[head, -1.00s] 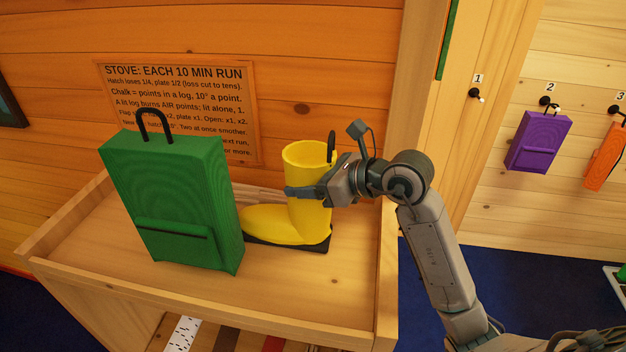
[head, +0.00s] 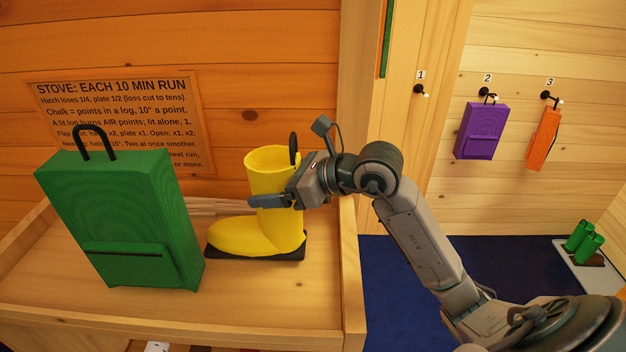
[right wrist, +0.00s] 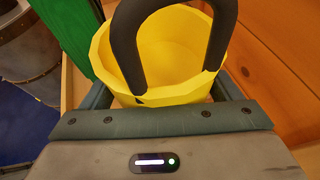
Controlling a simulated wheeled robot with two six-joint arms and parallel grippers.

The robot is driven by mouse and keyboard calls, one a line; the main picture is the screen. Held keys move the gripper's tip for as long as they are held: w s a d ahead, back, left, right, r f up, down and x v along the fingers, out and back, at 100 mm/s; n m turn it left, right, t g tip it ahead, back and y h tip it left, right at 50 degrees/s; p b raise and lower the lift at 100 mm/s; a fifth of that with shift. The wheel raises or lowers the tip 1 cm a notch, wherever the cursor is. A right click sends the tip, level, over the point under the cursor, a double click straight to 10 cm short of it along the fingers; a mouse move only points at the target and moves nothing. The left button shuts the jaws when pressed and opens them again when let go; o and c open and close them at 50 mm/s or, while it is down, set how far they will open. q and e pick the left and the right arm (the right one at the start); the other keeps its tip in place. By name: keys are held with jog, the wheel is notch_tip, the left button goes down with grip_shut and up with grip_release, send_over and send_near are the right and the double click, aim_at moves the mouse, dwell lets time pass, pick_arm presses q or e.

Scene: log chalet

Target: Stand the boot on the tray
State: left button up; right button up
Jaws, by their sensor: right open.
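The yellow boot (head: 272,212) with a black sole and a black loop at its top stands upright on a wooden stand at left. My right gripper (head: 262,197) is at its shaft from the right, one finger across the near side; the far finger is hidden. In the right wrist view the boot's open top (right wrist: 165,55) and black loop lie between the two fingers, which are open around it. The pale tray (head: 602,283) is low at the far right, with green boots (head: 584,238) on its back part. My left gripper is not in view.
A green bag (head: 122,220) with a black handle stands just left of the boot. The wooden stand (head: 250,295) has a raised right edge. A purple bag (head: 482,131) and an orange one (head: 543,138) hang on wall hooks. Blue floor (head: 400,290) lies between stand and tray.

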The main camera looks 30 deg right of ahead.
jog(key=shift+v, duration=0.95)
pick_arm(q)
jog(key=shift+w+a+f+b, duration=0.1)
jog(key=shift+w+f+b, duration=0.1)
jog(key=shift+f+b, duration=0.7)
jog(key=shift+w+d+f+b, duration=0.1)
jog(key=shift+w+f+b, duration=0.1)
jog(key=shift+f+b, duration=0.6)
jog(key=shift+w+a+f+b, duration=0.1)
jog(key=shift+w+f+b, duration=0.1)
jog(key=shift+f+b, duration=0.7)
pick_arm(e)
jog(key=v, duration=0.7)
